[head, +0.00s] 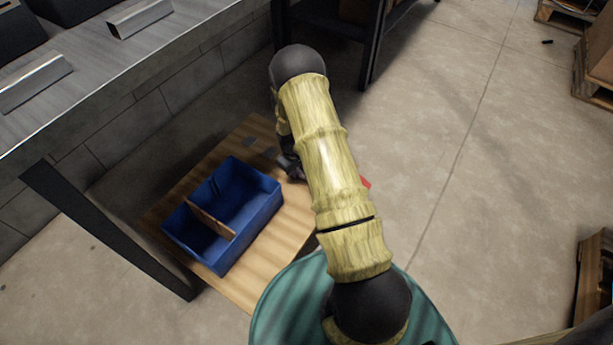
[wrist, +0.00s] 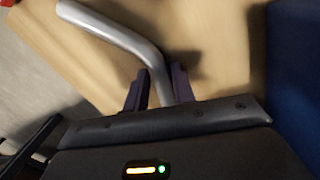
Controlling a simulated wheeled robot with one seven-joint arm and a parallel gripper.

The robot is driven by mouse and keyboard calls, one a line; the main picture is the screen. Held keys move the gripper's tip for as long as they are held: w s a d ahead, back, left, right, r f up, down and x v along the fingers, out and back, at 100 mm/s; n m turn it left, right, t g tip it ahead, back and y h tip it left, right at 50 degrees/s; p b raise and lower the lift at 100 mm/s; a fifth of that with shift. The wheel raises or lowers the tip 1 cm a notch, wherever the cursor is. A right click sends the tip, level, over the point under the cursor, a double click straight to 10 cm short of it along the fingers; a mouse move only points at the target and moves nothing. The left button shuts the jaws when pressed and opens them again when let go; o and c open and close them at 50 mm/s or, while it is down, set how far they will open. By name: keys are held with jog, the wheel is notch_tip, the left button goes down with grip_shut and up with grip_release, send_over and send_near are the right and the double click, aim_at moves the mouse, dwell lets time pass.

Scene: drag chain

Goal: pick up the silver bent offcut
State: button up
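The silver bent offcut (wrist: 120,32) is a smooth bent tube in the upper left and middle of the wrist view. Its lower leg runs between the two dark fingers of my gripper (wrist: 159,85), with a finger close against each side. My gripper looks shut on that leg. A shadow lies on the wood to the right of the tube. In the head view my gripper (head: 291,167) is small and dark above the wooden board, right of the blue bin. My arm partly hides it, and I cannot make out the offcut there.
The blue bin (head: 276,203) with a wooden divider (head: 211,220) stands on the wooden board (head: 262,272). It also shows at the wrist view's right edge (wrist: 292,60). A metal workbench (head: 90,62) is at upper left. Open floor (head: 480,170) lies to the right.

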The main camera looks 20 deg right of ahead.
aim_at(298, 171)
dwell(0.5)
grip_shut()
notch_tip(298, 171, up, 10)
jog(key=p, duration=0.5)
jog(key=shift+p, duration=0.3)
